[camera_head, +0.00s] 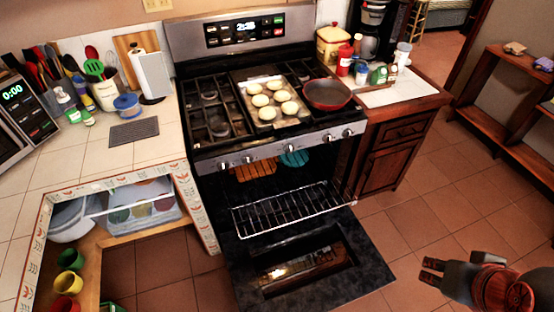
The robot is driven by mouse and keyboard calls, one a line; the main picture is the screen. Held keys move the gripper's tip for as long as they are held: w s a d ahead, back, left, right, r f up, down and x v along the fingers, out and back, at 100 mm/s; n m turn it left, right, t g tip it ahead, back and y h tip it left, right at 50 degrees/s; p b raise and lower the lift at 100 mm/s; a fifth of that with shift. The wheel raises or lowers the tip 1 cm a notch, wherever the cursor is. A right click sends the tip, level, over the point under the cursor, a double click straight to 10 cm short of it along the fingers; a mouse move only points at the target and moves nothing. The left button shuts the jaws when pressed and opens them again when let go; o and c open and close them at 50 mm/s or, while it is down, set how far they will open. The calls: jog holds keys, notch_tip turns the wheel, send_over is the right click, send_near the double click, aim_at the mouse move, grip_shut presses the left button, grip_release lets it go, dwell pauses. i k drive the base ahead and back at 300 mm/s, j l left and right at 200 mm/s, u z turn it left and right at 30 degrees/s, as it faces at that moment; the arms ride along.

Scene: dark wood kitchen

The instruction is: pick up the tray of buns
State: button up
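The tray of buns (248,108) lies on the middle of the stovetop, with several pale round buns (269,100) on it. My gripper (428,271) is at the lower right, above the tiled floor and well away from the tray. It points left and its two dark fingers look apart, with nothing seen between them.
The oven door (310,262) hangs open below the stove, with a wire rack (290,208) pulled out above it. A red-rimmed pan (326,94) stands right of the tray. Bottles (345,60) crowd the right counter. The tiled floor (420,190) at right is clear.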

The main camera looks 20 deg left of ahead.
aim_at(270, 102)
jog(key=u, duration=1)
